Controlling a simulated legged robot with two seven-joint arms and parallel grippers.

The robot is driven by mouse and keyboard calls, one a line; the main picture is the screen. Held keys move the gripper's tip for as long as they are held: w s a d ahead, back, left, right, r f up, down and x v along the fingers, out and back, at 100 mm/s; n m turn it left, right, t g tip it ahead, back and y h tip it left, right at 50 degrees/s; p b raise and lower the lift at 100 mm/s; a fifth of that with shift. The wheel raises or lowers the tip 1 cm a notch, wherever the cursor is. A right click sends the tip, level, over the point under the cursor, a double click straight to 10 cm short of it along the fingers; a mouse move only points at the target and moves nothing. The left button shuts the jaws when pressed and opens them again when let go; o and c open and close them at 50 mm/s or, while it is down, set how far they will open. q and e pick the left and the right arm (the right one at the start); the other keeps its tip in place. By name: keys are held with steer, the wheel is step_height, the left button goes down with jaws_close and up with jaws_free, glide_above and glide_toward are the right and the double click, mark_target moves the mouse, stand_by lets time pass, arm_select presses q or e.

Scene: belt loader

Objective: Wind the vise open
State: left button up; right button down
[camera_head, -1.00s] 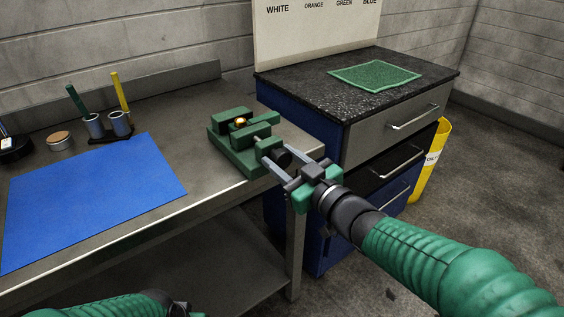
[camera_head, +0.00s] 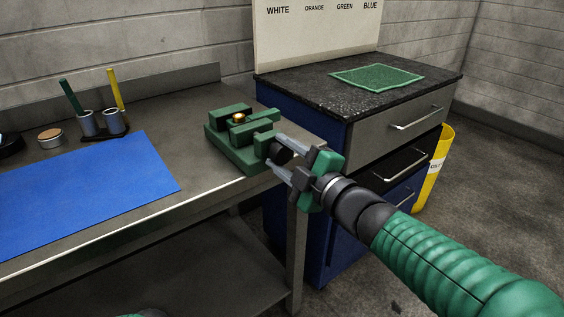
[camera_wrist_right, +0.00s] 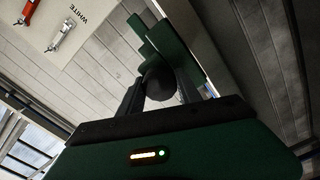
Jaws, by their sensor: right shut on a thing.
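The green vise (camera_head: 226,150) sits at the right end of the metal bench. A gap shows between its jaws, with a small round brass-coloured piece (camera_head: 239,118) at the gap. A dark round knob (camera_head: 282,153) is on the vise's near right side. My right gripper (camera_head: 276,151) is shut on this knob, with one finger on each side. The right wrist view shows the knob (camera_wrist_right: 158,78) between the fingers, with the green vise body (camera_wrist_right: 172,48) beyond it. The left gripper is out of view.
A blue mat (camera_head: 85,195) lies on the bench (camera_head: 190,180), with two grey cups (camera_head: 101,122) holding markers behind it. A blue cabinet (camera_head: 318,215) with a dark top and a green cloth (camera_head: 377,76) stands close to the right. A yellow bin (camera_head: 432,175) stands beside it.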

steer(key=n+b, duration=0.2)
steer(key=f+n+b, duration=0.1)
steer(key=n, duration=0.2)
steer(key=shift+a+n+b, duration=0.1)
steer(key=shift+n+b, duration=0.2)
steer(key=shift+b, duration=0.1)
steer(key=n+b, duration=0.2)
steer(key=n, duration=0.2)
steer(key=shift+n+b, duration=0.3)
steer(key=shift+b, duration=0.1)
steer(key=c, duration=0.8)
jaws_free()
steer(key=shift+r, duration=0.2)
